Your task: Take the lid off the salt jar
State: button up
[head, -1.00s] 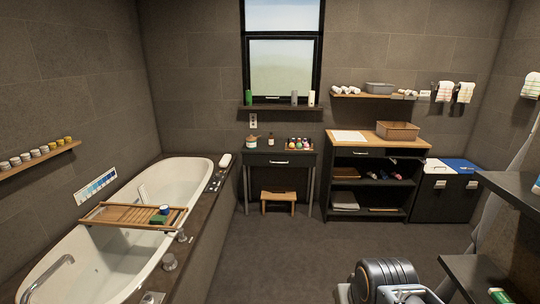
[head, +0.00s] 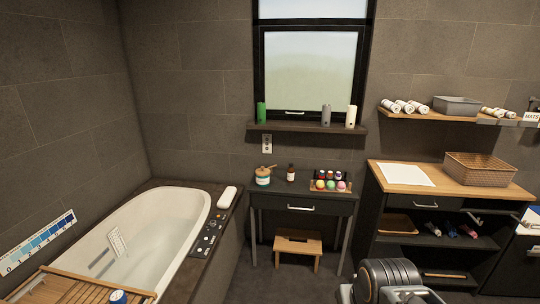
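A small jar (head: 263,179), which looks like the salt jar, stands upright at the left end of the dark side table (head: 303,195) below the window. It has a pale body with a teal band and a wood-coloured top, which seems to be its lid. A small wooden piece sticks out to the right at the top; I cannot tell whether it is a scoop or a handle. Part of my own arm shows at the bottom edge, well apart from the table. My gripper's fingers are not in view.
A wooden stool (head: 298,246) is under the table. The bathtub (head: 205,208) is left, a shelf unit (head: 450,204) right. Floor before the table looks clear.

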aim_at(262, 171)
jog(key=u, duration=0.25)
jog(key=i, duration=2.3)
jog(key=u, duration=0.5)
jog(key=i, duration=0.6)
